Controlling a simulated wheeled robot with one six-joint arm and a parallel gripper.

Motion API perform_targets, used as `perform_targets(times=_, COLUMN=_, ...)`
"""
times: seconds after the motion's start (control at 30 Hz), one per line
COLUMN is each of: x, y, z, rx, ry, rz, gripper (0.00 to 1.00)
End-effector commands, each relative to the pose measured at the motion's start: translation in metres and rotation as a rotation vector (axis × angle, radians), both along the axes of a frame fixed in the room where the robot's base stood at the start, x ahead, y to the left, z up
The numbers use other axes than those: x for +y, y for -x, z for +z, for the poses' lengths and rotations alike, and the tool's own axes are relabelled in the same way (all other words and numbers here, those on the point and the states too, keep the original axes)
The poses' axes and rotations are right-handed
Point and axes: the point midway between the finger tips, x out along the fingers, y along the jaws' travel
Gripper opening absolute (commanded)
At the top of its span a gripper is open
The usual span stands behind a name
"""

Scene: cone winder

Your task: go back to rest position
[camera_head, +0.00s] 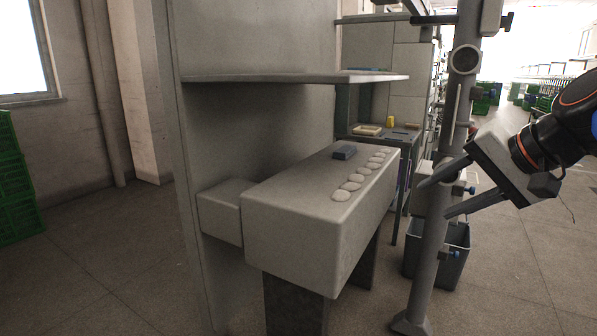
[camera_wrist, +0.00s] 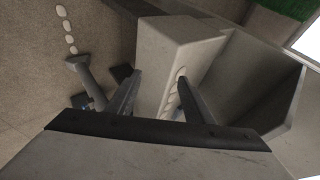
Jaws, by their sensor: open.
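My gripper (camera_head: 452,196) is at the right side in the head view, in the air beside the grey upright post (camera_head: 447,180). Its two fingers are spread apart and nothing is between them. In the wrist view the open fingers (camera_wrist: 158,92) point toward the pale machine block (camera_wrist: 178,45), which lies beyond them. I cannot tell from the head view how close the fingers are to the post.
A grey bin (camera_head: 450,262) stands behind the post. Green crates (camera_head: 18,190) are at the far left. Open floor (camera_head: 520,270) lies at the right.

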Motion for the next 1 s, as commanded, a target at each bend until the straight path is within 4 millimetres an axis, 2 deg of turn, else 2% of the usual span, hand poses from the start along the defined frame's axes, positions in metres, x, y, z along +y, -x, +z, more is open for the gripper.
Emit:
perform_targets(times=0.03, x=0.005, y=0.012, z=-0.029, rx=0.027, ry=0.058, rz=0.031, gripper=0.47)
perform_targets(times=0.1, x=0.006, y=0.028, z=-0.066, rx=0.055, ry=0.147, rz=0.074, gripper=0.47)
perform_targets(times=0.3, x=-0.001, y=0.075, z=-0.163, rx=0.117, ry=0.410, rz=0.225, gripper=0.47)
perform_targets(times=0.4, x=-0.007, y=0.095, z=-0.202, rx=0.132, ry=0.530, rz=0.303, gripper=0.47)
perform_targets(times=0.5, x=-0.014, y=0.109, z=-0.230, rx=0.137, ry=0.624, rz=0.370, gripper=0.47)
perform_targets(times=0.6, x=-0.018, y=0.118, z=-0.247, rx=0.137, ry=0.685, rz=0.413, gripper=0.47)
perform_targets(times=0.7, x=-0.021, y=0.121, z=-0.255, rx=0.137, ry=0.714, rz=0.434, gripper=0.47)
perform_targets(times=1.0, x=-0.022, y=0.122, z=-0.256, rx=0.137, ry=0.719, rz=0.438, gripper=0.47)
